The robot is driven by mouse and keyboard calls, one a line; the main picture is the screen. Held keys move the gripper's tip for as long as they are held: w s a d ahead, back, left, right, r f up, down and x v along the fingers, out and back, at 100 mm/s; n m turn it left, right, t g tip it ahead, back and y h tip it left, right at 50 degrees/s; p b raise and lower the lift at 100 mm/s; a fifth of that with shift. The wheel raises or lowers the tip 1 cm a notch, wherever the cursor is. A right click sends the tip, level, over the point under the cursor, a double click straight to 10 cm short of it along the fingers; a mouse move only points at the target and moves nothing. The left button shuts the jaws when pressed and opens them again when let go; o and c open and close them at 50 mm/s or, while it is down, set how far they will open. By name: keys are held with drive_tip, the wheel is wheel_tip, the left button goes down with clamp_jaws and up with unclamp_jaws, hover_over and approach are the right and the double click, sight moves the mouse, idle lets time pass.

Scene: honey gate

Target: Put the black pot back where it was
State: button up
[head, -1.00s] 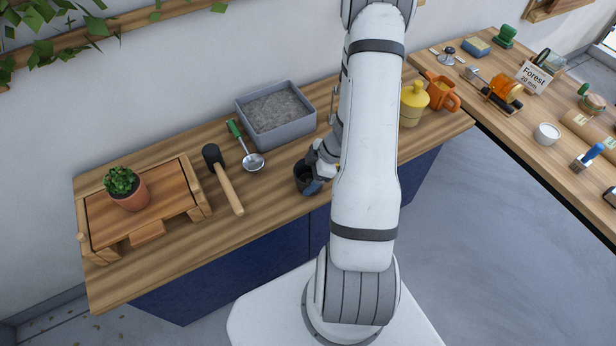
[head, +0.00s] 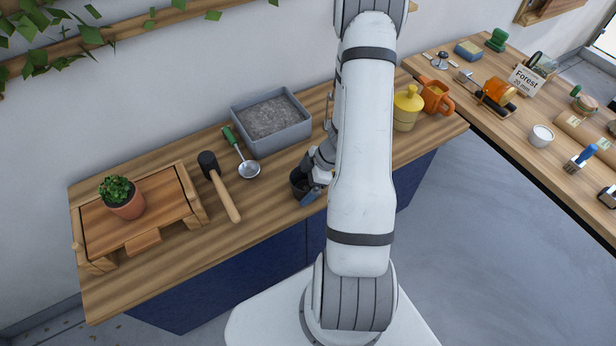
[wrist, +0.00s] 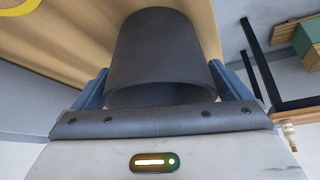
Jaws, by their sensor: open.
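The black pot (head: 298,182) stands upright on the wooden worktop near its front edge, partly hidden by my gripper in the head view. In the wrist view the black pot (wrist: 160,50) fills the middle, its wall and rim between the two blue fingers. My gripper (head: 306,189) is open around the pot, with one blue finger showing on its near side. My gripper also shows in the wrist view (wrist: 160,82), one finger on each side of the pot. I cannot tell whether either finger touches it.
A grey tray of gravel (head: 293,143) stands behind. A green-handled scoop (head: 246,162), a mallet (head: 221,190) and a wooden tray (head: 165,203) with a potted plant (head: 124,200) lie left. A yellow jar (head: 407,108) and an orange watering can (head: 435,96) stand right.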

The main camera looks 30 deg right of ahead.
drive_tip(key=p+v, duration=0.1)
drive_tip(key=v, duration=1.1)
drive_tip(key=w+r+m+t+h, duration=0.2)
drive_tip(key=w+r+t+h, duration=0.2)
drive_tip(key=w+r, duration=0.55)
wheel_tip(320, 180, up, 11)
drive_tip(key=m+t+h, duration=0.2)
drive_tip(key=m+h, duration=0.3)
drive_tip(key=s+a+r+m+g+y, duration=0.1)
drive_tip(key=s+a+r+m+g, duration=0.1)
drive_tip(key=s+a, duration=0.6)
drive_tip(key=s+a+r+m+g+y, duration=0.2)
drive_tip(key=s+a+r+m, duration=0.1)
drive_tip(key=s+a, duration=0.6)
drive_tip(key=s+m, duration=0.1)
drive_tip(key=s, duration=0.2)
drive_tip(key=shift+s+a+r+m, duration=0.2)
drive_tip(key=shift+s+r+m, duration=0.1)
drive_tip(key=shift+s+r, duration=0.1)
drive_tip(key=shift+g, duration=0.4)
drive_tip(key=b+x, duration=0.2)
drive_tip(key=s+b+x, duration=0.1)
drive_tip(key=b+x, duration=0.1)
drive_tip(key=x, duration=0.1)
drive_tip(key=shift+s+f+b, duration=0.1)
drive_tip(key=shift+f+b, duration=0.2)
drive_tip(key=shift+f, duration=0.15)
